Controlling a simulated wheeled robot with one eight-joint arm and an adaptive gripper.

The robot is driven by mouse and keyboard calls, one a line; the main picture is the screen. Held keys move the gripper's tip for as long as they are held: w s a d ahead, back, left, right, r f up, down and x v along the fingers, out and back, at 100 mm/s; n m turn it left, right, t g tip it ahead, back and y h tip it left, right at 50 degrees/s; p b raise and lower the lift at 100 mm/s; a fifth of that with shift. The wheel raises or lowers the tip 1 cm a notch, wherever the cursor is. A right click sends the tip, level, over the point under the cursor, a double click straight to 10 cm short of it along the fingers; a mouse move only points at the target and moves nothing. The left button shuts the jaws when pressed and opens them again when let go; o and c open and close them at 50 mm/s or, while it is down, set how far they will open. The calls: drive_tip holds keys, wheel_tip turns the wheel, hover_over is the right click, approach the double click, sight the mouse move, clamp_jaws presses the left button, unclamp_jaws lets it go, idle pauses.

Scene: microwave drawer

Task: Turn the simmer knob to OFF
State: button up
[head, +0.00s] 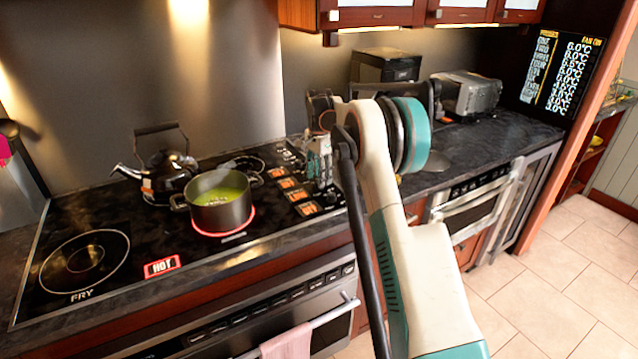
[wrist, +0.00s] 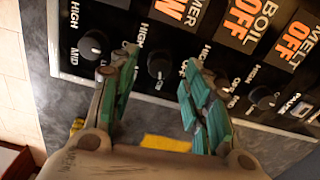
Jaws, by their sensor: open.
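Several black control knobs stand in a row on the black stove panel (head: 270,193). In the wrist view one knob (wrist: 160,65) sits between my open fingertips, apart from them as far as I can see. Another knob (wrist: 93,45) is to the left and a third (wrist: 262,97) to the right.
A pot (head: 218,206) of green liquid sits on a glowing red burner. A kettle (head: 165,172) stands behind it. A HOT sign (head: 161,266) glows near the front-left FRY burner (head: 84,262). The dark counter (head: 480,145) on the right holds appliances at its back.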

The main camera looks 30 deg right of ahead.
drive_tip(key=shift+f, duration=0.95)
clamp_jaws()
drive_tip(key=shift+r+n, duration=0.1)
drive_tip(key=shift+n, duration=0.3)
drive_tip(key=n+p, duration=0.1)
drive_tip(key=n, duration=0.1)
drive_tip(key=shift+n+p, duration=0.3)
drive_tip(key=shift+n, duration=0.1)
drive_tip(key=n+p, duration=0.1)
drive_tip(key=n, duration=0.2)
drive_tip(key=shift+n, duration=0.3)
drive_tip(key=n+p, duration=0.1)
drive_tip(key=n, duration=0.5)
drive_tip(key=shift+n+p, duration=0.3)
drive_tip(key=shift+p, duration=0.1)
